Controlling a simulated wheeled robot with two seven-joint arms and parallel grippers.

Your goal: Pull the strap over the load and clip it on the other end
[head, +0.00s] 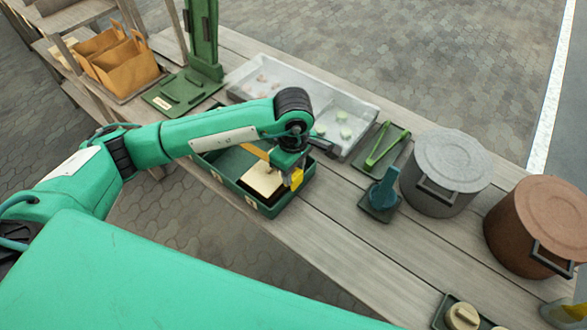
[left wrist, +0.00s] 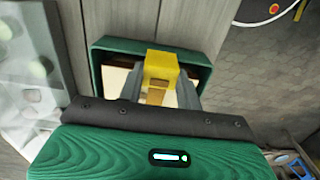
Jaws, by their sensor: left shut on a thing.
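A green open box (head: 268,211) stands on the wooden table, with a cream block-shaped load (head: 261,181) inside. A yellow-orange strap (head: 255,151) shows at the load's far left side; part of it is hidden by my arm. My left gripper (head: 294,172) is shut on the yellow strap end (head: 297,179), over the right part of the box. In the left wrist view, the yellow strap end (left wrist: 160,66) sits between the two grey fingers, with the green box rim (left wrist: 197,63) around it. The other clip end cannot be made out. My right gripper is not in view.
A pale divided tray (head: 350,111) lies behind the box. Green tongs (head: 382,147), a blue-green object on a base (head: 381,193), a grey pot (head: 446,172) and a brown pot (head: 536,225) stand to the right. Bare table planks lie in front of these.

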